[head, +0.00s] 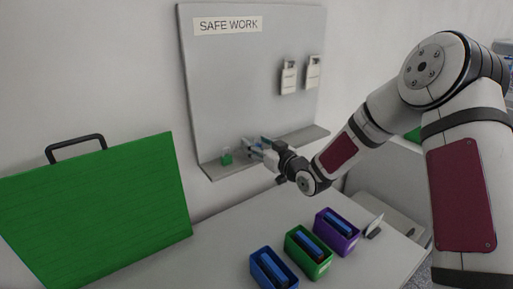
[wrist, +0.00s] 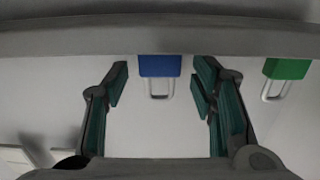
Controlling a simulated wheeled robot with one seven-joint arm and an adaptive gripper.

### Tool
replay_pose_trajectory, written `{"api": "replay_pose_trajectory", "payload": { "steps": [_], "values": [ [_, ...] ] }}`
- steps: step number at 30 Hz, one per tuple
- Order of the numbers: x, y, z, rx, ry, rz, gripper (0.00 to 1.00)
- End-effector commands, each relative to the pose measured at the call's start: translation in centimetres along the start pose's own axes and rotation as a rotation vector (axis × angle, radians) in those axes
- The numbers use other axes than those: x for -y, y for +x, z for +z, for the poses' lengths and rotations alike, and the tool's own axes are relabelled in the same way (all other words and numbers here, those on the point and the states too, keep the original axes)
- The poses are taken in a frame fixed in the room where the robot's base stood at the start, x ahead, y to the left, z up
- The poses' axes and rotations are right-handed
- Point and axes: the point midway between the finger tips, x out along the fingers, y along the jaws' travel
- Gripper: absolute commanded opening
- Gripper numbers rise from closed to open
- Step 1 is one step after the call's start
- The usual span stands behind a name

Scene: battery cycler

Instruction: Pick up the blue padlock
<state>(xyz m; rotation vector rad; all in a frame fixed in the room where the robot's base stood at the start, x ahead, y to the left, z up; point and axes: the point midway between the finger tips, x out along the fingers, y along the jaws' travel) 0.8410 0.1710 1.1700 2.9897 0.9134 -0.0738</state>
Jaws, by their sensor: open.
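The blue padlock (wrist: 160,66) is at the shelf, with its pale shackle pointing down in the wrist view. My gripper (wrist: 160,80) is open, with one finger on each side of the padlock near the fingertips. Gaps show between the padlock and both fingers, so it is not gripped. In the head view my gripper (head: 259,149) is at the board's shelf, and its fingers largely hide the blue padlock there.
A green padlock (wrist: 288,69) stands beside the right finger; the head view shows it on the shelf (head: 292,140). The SAFE WORK board (head: 235,80) rises behind. Below are a table with blue (head: 263,281), green (head: 299,259) and purple (head: 327,238) boxes, and a green case (head: 100,215).

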Motion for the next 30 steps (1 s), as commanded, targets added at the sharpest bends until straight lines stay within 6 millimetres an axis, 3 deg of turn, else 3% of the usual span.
{"api": "replay_pose_trajectory", "payload": {
  "steps": [9,16,30],
  "values": [
    [-0.01,0.66,0.04,0.001,0.000,0.000,0.52],
    [-0.02,0.64,0.03,0.001,0.000,0.000,0.00],
    [-0.05,0.65,-0.57,-0.001,-0.001,0.000,0.00]
  ]
}}
